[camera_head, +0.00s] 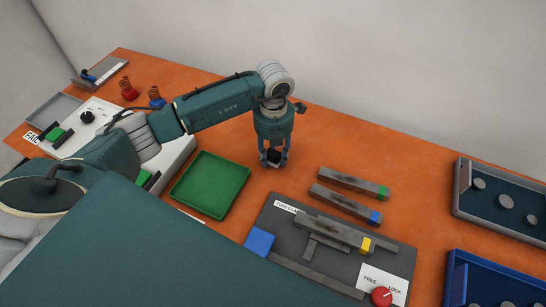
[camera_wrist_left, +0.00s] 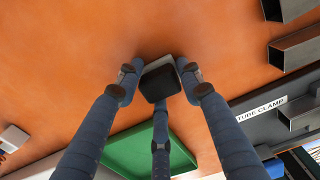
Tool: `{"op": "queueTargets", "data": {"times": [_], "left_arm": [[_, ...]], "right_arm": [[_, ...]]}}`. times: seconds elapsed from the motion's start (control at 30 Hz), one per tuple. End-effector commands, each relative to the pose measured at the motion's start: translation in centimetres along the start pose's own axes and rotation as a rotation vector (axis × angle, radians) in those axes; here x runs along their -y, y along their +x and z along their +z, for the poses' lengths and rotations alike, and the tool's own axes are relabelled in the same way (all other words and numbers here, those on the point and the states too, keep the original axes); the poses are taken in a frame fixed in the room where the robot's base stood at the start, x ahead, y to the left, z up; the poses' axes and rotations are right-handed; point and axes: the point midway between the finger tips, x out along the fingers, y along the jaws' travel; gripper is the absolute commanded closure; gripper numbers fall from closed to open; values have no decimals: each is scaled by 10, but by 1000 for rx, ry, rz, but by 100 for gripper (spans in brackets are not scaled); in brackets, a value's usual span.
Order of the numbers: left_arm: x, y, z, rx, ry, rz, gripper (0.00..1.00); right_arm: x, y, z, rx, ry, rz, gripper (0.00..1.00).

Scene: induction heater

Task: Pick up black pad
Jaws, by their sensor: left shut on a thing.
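The black pad (camera_wrist_left: 160,83) is a small dark block with a pale edge on its far side. It sits between the three fingers of my left gripper (camera_wrist_left: 157,88) in the left wrist view, and the fingers are shut on it. In the head view my left gripper (camera_head: 274,160) points down over the orange table, and the black pad (camera_head: 273,156) shows as a dark patch between its fingers. I cannot tell whether the pad touches the table. My right gripper is not in view.
A green tray (camera_head: 190,204) lies to the left of the gripper. A grey tube clamp board (camera_head: 262,219) with a red knob (camera_head: 381,296) is at front right. Two square tubes (camera_head: 350,181) lie behind it. A dark bin (camera_head: 462,190) stands at right. The back middle table is clear.

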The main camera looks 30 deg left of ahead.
Motion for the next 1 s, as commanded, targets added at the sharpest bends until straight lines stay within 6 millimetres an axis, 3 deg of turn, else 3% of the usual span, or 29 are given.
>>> {"op": "queueTargets", "data": {"times": [0.27, 0.47, 0.57, 0.9, 1.0], "left_arm": [[0, -5, 1, 2, 0, 0, 89], [0, -27, 2, 5, 0, 0, 89], [0, -49, 2, 7, 1, -1, 89], [0, -147, 2, 8, 0, -1, 89], [-1, -171, 2, 6, 0, 1, 89]], "right_arm": [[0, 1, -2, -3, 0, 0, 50], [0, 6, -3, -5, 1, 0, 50], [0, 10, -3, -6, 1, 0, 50], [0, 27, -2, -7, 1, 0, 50], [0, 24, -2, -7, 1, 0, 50]]}}
